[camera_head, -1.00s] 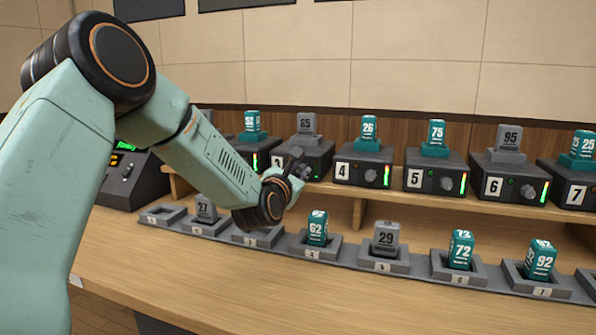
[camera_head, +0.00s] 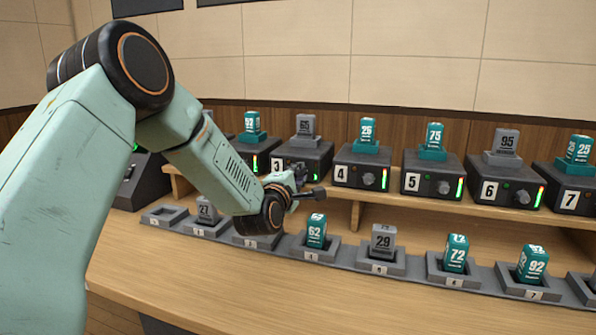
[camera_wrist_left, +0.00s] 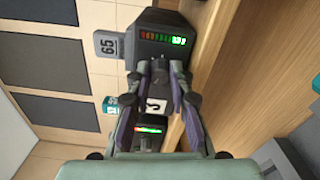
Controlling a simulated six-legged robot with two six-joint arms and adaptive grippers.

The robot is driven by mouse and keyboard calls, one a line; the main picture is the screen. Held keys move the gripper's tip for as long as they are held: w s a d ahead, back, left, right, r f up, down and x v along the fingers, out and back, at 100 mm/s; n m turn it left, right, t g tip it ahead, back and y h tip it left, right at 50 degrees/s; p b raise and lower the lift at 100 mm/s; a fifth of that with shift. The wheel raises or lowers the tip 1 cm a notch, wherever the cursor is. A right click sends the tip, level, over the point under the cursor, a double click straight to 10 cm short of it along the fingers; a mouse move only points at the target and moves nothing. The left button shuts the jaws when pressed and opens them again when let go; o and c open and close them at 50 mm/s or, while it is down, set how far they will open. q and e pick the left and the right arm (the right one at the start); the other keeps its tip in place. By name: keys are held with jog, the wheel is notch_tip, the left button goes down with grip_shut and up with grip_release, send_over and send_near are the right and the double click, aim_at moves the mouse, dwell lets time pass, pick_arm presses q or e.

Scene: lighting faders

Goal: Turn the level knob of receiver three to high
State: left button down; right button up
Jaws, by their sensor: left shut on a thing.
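Receiver three (camera_head: 308,160) is a dark box on the shelf, with a "3" label and a grey pack marked 65 (camera_head: 306,126) on top. In the left wrist view, the fingers (camera_wrist_left: 160,78) are shut on the level knob (camera_wrist_left: 160,73), which is mostly hidden between the tips. My right gripper is not in view.
Receiver four (camera_head: 360,165) stands close to the right, and more receivers follow along the shelf. Below, a row of charger cradles holds several packs, including teal 62 (camera_head: 316,231) near my left wrist. The front of the counter (camera_head: 250,285) is clear.

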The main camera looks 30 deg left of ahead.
pick_arm(q)
jog(key=m+p, duration=0.2)
jog(key=m, duration=0.3)
jog(key=shift+m+p, duration=0.3)
jog(key=shift+p, duration=0.1)
jog(key=m+p, duration=0.2)
jog(key=m, duration=0.2)
jog(key=shift+f+m+p, duration=0.1)
jog(key=shift+m+p, duration=0.2)
jog(key=m+p, duration=0.3)
jog(key=m, duration=0.1)
jog(key=shift+s+m, duration=0.1)
jog(key=shift+m, duration=0.2)
jog(key=m+p, duration=0.3)
jog(key=m, duration=0.1)
jog(key=m+p, duration=0.3)
jog(key=m, duration=0.2)
jog(key=shift+a, duration=0.1)
jog(key=m+p, duration=0.7)
jog(key=m, duration=0.7)
jog(key=shift+a+p, duration=0.1)
jog(key=shift+p, duration=0.25)
